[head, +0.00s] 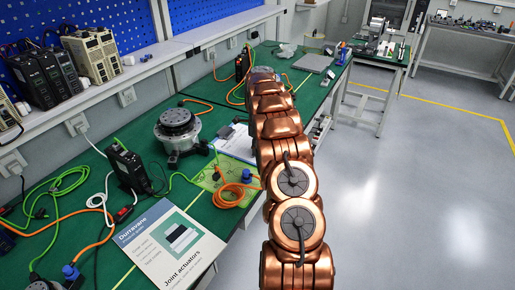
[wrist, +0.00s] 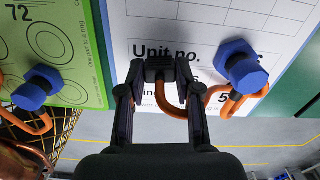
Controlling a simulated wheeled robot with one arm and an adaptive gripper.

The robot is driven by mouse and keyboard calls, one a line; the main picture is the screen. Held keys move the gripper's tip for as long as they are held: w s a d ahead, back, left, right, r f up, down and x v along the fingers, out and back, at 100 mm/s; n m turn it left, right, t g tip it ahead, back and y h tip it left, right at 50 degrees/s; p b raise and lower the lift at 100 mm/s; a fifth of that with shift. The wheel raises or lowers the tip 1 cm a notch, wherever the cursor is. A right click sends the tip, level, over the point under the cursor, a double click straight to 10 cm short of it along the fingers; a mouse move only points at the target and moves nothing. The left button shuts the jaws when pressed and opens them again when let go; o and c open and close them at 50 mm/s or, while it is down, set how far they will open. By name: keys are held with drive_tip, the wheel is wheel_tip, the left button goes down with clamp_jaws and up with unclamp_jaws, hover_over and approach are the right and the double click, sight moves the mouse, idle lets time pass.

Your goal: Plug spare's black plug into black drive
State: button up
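In the wrist view my gripper (wrist: 159,75) has its two dark fingers on either side of a black plug (wrist: 159,65) and is shut on it. An orange cable (wrist: 171,104) runs from the plug to the right, towards a blue connector (wrist: 241,66). The plug is over a white printed sheet (wrist: 190,18) reading "Unit no."; whether it touches the sheet I cannot tell. In the head view a black drive (head: 127,168) stands upright on the green bench at left. Another black drive (head: 242,64) stands farther back. My copper arm hides the gripper there.
In the head view a silver actuator (head: 178,130), a brochure (head: 167,243), an orange coil (head: 231,194) and loose green cables (head: 58,190) crowd the bench. Open floor lies right.

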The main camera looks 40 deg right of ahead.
clamp_jaws()
drive_tip(key=shift+r, duration=0.1)
drive_tip(key=shift+r, duration=2.4)
